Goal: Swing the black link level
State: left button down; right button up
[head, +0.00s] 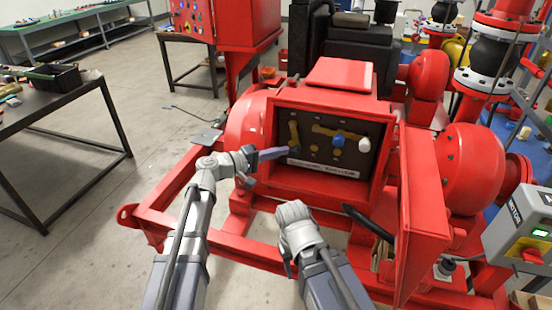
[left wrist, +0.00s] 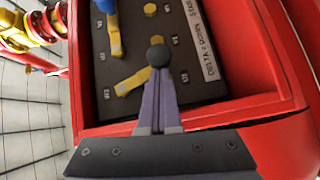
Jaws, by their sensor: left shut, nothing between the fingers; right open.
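The open red terminal box (head: 330,178) has a dark panel with several brass links. The black link is a brass bar with a round black knob (left wrist: 157,55). In the left wrist view its bar (left wrist: 131,83) runs left and down from the knob. In the head view the link (head: 294,131) stands nearly upright at the panel's left, knob end low. My left gripper (head: 284,152) is shut and empty, with its fingertips (left wrist: 158,75) right at the knob; contact cannot be told. My right gripper (head: 287,262) is open, low in front of the skid, its fingers hardly visible.
A blue-knobbed link (head: 337,141) and a white knob (head: 364,144) lie right of the black link. The box's red door (head: 424,215) stands open on the right. A red frame rail (head: 165,220) runs in front. A dark table (head: 60,105) stands at left.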

pick_arm(q)
jog(key=s+d+r+n+t+h+b, duration=0.2)
jog(key=d+n+t+h+b, duration=0.2)
jog(key=d+n+t+b, duration=0.2)
jog(key=shift+d+r+n+b, duration=0.15)
jog(key=shift+d+n+b, duration=0.25)
jog(key=shift+n+b, duration=1.1)
jog(key=shift+s+d+r+p, duration=0.1)
jog(key=shift+s+d+p, duration=0.05)
jog(key=shift+p, duration=0.15)
jog(key=d+f+b+v, duration=0.1)
jog(key=b+v, duration=0.5)
jog(key=v, duration=0.3)
jog(key=shift+s+f, duration=0.5)
jog(key=shift+s, duration=0.05)
